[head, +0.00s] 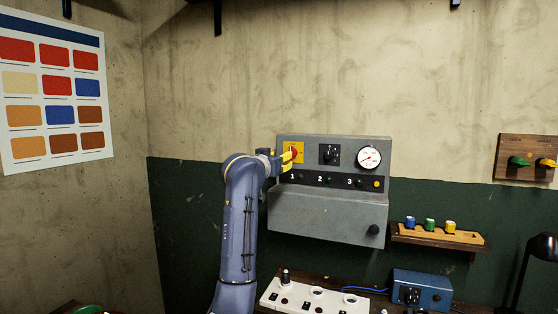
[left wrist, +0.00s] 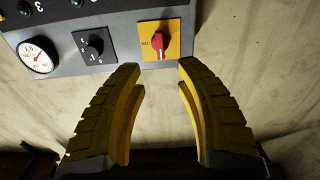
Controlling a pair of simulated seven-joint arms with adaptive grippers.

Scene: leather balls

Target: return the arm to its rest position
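My left arm rises at the middle of the head view, and its yellow-fingered left gripper (head: 284,160) is in front of the upper left corner of the grey control panel (head: 330,212). In the left wrist view the two fingers of the gripper (left wrist: 158,68) are apart with nothing between them. A red rotary knob (left wrist: 158,43) on a yellow plate (left wrist: 174,27) lies just beyond the fingertips, apart from them. In the head view the fingers partly cover this knob (head: 294,153). My right gripper is in neither view.
The panel also has a black knob (head: 329,154) and a round gauge (head: 369,157). A wooden shelf (head: 440,241) with coloured pegs is at right. Below are a white box (head: 312,299), a blue box (head: 421,289) and a dark lamp (head: 541,247).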

